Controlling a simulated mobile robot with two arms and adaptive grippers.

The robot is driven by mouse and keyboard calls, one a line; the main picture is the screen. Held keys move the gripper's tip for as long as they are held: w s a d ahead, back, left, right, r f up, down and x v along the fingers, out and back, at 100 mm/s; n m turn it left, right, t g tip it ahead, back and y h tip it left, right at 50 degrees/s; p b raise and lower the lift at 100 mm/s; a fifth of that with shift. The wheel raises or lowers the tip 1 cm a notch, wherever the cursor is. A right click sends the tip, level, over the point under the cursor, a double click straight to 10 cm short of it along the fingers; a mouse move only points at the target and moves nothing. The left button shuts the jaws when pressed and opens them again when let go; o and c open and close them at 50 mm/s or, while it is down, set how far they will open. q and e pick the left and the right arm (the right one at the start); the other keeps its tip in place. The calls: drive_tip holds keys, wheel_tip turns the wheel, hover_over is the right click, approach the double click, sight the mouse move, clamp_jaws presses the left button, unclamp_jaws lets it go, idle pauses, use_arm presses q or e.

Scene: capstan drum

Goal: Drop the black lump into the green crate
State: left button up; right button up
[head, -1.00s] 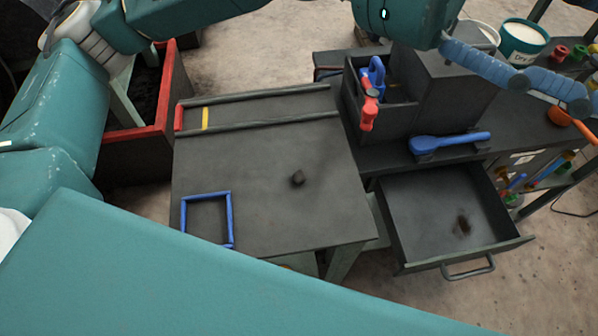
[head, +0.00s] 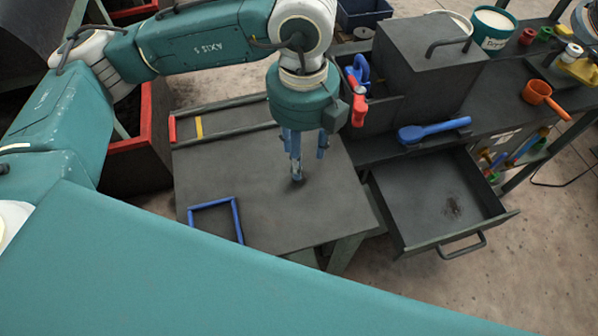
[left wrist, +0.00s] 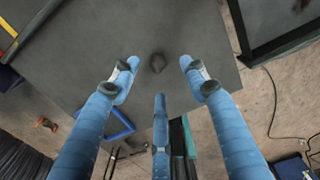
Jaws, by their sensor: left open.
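The black lump (head: 297,182) sits on the dark grey table (head: 262,222). In the head view a fingertip partly covers it. In the left wrist view the small lump (left wrist: 157,63) shows between the spread fingers. My left gripper (head: 304,163) points down above the lump, with blue fingers open and nothing held. I cannot tell whether a finger touches the lump. My right gripper is not in view. I see no crate that is clearly green.
A red-rimmed crate (head: 148,110) stands left of the table. A blue frame (head: 238,215) lies on the tabletop. An open drawer (head: 407,229) is at the right. A bench holds a blue-handled brush (head: 436,130) and an orange ladle (head: 538,91).

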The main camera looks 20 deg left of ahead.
use_arm(q)
drive_tip(key=shift+a+f, duration=0.1)
drive_tip(key=shift+f, duration=0.3)
drive_tip(key=f+p, duration=0.2)
drive_tip(key=f, duration=0.1)
drive_tip(key=f+p, duration=0.1)
drive_tip(key=shift+s+a+f, duration=0.15)
drive_tip(key=shift+s+f, duration=0.15)
drive_tip(key=shift+f, duration=0.5)
drive_tip(key=shift+c, duration=0.6)
drive_tip(key=c, duration=0.8)
drive_tip(key=shift+r, duration=0.15)
